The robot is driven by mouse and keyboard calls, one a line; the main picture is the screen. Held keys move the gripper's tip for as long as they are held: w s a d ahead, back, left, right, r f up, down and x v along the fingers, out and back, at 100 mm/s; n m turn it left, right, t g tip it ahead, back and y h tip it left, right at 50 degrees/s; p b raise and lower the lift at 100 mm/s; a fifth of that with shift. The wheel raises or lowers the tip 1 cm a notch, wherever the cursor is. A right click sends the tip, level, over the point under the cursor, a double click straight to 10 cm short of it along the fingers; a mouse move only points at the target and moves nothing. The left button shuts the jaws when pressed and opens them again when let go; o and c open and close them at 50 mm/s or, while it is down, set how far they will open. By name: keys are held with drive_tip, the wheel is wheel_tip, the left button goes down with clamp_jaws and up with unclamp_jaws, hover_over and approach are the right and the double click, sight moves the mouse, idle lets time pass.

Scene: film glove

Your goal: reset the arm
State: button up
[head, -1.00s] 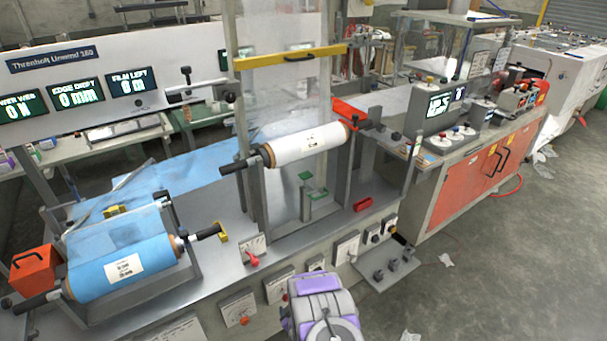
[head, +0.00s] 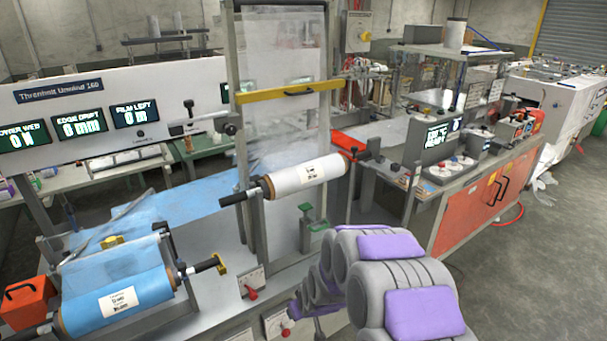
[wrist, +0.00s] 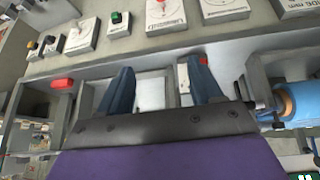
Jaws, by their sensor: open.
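My arm, grey with purple pads, rises from the lower right of the head view in front of the machine. My gripper (wrist: 160,88) shows in the wrist view with two dark blue fingers apart and nothing between them. Its fingers point toward the machine's grey front, below a row of control plates. In the head view the fingertips cannot be made out clearly.
A blue film roll (head: 117,300) lies in its cradle at lower left. A white roll (head: 305,175) sits on a shaft under a yellow bar (head: 290,89). An orange cabinet (head: 480,205) stands at right. Grey floor (head: 560,240) is open at far right.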

drive_tip(key=s+d+r+m+g+h, duration=0.1)
drive_tip(key=s+d+r+g, duration=0.1)
drive_tip(key=s+d+r, duration=0.4)
drive_tip(key=s+d+r+m+g, duration=0.1)
drive_tip(key=s+d+r, duration=0.1)
drive_tip(key=s+r, duration=0.65)
drive_tip(key=s+d+r+m+g, duration=0.2)
drive_tip(key=s+d+r, duration=0.1)
drive_tip(key=s, duration=1)
drive_tip(key=s+d+r+m+g+h, duration=0.1)
drive_tip(key=s+r, duration=0.4)
drive_tip(key=s, duration=0.7)
drive_tip(key=shift+s+d+r+m+g, duration=0.2)
drive_tip(key=shift+s+d+m+g, duration=0.2)
drive_tip(key=shift+d+g, duration=0.55)
drive_tip(key=shift+w+d+t, duration=0.1)
drive_tip(key=shift+d+t, duration=0.15)
